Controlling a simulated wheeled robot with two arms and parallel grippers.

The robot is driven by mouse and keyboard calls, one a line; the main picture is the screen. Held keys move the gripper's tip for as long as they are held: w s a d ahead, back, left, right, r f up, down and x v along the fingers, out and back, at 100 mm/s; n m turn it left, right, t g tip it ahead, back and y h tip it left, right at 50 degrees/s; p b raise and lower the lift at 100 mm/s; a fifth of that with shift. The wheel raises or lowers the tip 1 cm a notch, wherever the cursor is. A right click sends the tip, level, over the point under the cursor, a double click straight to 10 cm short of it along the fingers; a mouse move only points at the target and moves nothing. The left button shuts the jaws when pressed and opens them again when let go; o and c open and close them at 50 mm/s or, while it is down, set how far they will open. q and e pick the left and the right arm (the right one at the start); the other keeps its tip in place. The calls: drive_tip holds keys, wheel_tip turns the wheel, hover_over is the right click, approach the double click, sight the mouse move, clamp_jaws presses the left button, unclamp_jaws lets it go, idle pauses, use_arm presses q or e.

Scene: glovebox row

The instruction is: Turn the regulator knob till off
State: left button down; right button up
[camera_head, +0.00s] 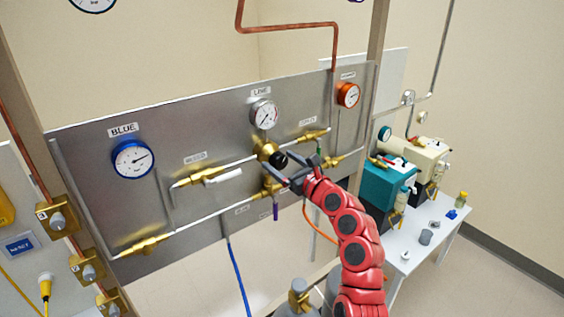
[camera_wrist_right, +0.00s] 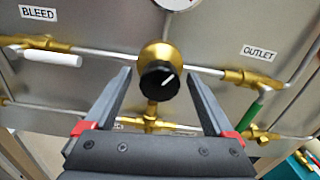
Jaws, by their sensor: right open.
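The regulator knob (camera_wrist_right: 158,80) is black and round with a white line that points up and to the right. It sits on the front of a brass regulator body (camera_wrist_right: 161,53) on a steel panel (camera_head: 215,135). In the head view the knob (camera_head: 279,161) shows just beyond my right gripper (camera_head: 289,178). In the right wrist view my right gripper (camera_wrist_right: 164,92) is open, with one dark finger on each side below the knob. The fingers appear apart from the knob. The line gauge (camera_head: 264,114) is above the regulator. My left gripper is not in view.
A blue gauge (camera_head: 133,160) is on the panel's left and an orange gauge (camera_head: 348,94) on its right. A white-handled bleed valve (camera_head: 222,175) is left of the regulator. A green-handled valve (camera_wrist_right: 256,109) is on the outlet side. A white table (camera_head: 433,222) with pumps stands at right.

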drive_tip(key=c, duration=1.4)
